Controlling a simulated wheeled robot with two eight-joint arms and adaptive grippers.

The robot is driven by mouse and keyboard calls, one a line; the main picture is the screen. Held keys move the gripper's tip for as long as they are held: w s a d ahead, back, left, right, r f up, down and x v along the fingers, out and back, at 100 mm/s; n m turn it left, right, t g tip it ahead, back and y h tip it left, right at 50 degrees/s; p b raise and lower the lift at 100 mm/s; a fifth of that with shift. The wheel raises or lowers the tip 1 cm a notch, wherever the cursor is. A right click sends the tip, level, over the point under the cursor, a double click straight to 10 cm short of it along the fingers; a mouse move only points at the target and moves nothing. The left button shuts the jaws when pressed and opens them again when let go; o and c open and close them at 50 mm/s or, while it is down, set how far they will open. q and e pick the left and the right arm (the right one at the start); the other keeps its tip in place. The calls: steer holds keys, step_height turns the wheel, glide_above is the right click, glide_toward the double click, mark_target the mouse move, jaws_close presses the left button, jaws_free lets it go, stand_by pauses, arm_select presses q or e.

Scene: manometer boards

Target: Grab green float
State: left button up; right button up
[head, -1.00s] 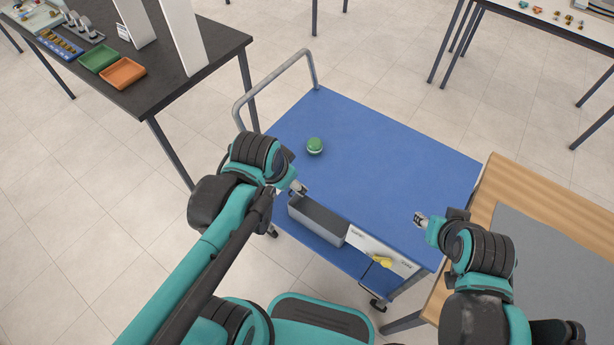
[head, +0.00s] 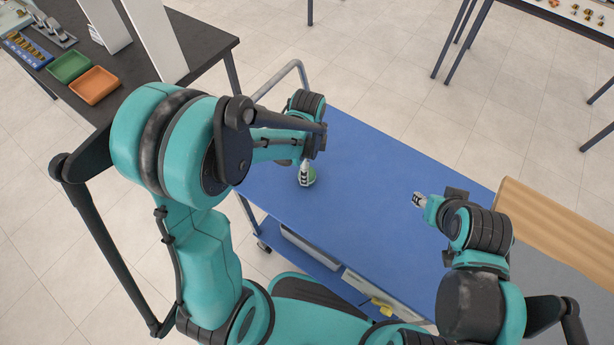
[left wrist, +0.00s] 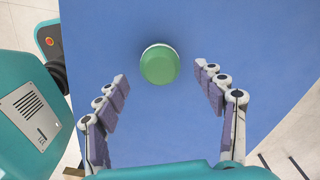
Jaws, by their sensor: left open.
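The green float (head: 309,178) is round with a pale band and rests on the blue top of a cart (head: 385,195). In the left wrist view the green float (left wrist: 159,65) lies ahead of and between the open fingers of my left gripper (left wrist: 160,82), touching neither. In the head view my left gripper (head: 304,172) hangs just over the float and partly hides it. My right gripper (head: 418,200) is over the right part of the cart top, away from the float; its fingers are too small to judge.
A dark table (head: 180,90) at the upper left holds a green tray (head: 69,66), an orange tray (head: 94,85) and white upright boards. The cart has a grey handle (head: 280,82). A wooden table (head: 550,225) stands close on the right. Most of the cart top is clear.

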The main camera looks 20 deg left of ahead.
arm_select(q)
step_height(320, 180, down, 4)
steer(key=shift+f+b, duration=0.25)
steer(key=shift+b, duration=0.75)
steer(key=shift+r, duration=0.1)
steer(key=c, duration=1.1)
steer(key=shift+c, duration=0.2)
steer(key=shift+r, duration=0.1)
